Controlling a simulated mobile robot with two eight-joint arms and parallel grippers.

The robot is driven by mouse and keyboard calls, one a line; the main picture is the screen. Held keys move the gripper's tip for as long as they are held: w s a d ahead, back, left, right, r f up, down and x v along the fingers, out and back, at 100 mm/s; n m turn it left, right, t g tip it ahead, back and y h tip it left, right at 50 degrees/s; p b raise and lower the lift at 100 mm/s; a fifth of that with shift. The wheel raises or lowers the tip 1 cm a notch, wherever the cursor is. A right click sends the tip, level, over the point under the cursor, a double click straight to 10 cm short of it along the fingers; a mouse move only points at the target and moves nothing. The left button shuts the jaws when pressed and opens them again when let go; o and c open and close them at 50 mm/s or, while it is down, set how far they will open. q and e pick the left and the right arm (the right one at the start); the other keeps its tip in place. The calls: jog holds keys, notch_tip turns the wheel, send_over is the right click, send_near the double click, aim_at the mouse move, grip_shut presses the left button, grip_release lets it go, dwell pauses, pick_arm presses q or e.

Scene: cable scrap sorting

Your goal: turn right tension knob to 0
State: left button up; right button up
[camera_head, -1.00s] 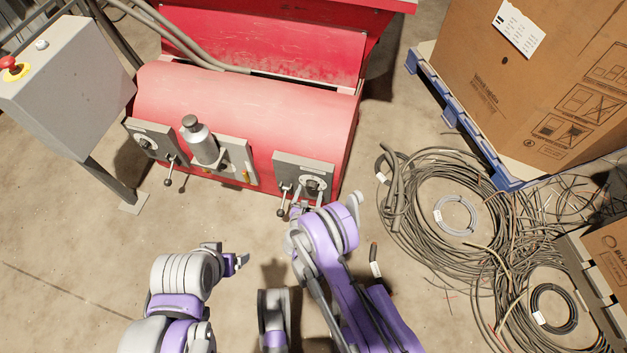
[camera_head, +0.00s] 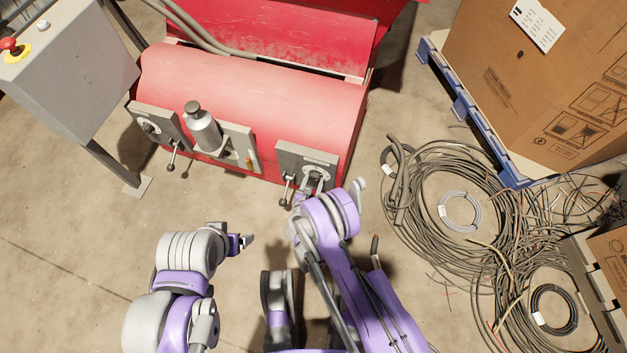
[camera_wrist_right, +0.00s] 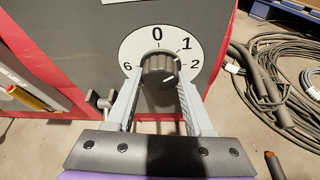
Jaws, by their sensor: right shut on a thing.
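The right tension knob (camera_wrist_right: 160,70) is dark and ribbed, on a round white dial (camera_wrist_right: 131,48) in the right wrist view. The dial shows 0 at the top, 1 and 2 to the right and 6 to the left. A white mark on the knob's face sits toward its lower right, away from the 0. My right gripper (camera_wrist_right: 158,84) is shut on the knob, one finger on each side. In the head view my right gripper (camera_head: 313,182) reaches the right grey panel (camera_head: 297,155), partly covering the dial. My left gripper (camera_head: 246,241) hangs over the floor, clear of the machine.
A lever with a ball end (camera_head: 284,200) hangs just left of the right gripper. The red machine (camera_head: 250,100) also carries a left panel (camera_head: 150,125) and a metal cylinder (camera_head: 203,130). Coiled cables (camera_head: 440,190) and a boxed pallet (camera_head: 465,110) lie to the right.

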jog(key=shift+n+h, duration=0.3)
grip_shut()
jog(key=shift+w+n+p, duration=0.1)
jog(key=shift+n+p, duration=0.3)
jog(key=shift+n+g+h, duration=0.3)
jog(key=shift+n+h, duration=0.3)
jog(key=shift+a+n+h, duration=0.1)
jog(key=shift+n+h, duration=0.8)
jog(key=shift+n, duration=0.3)
jog(key=shift+n+h, duration=0.7)
jog(key=shift+n, duration=0.5)
jog(key=o, duration=1.3)
grip_release()
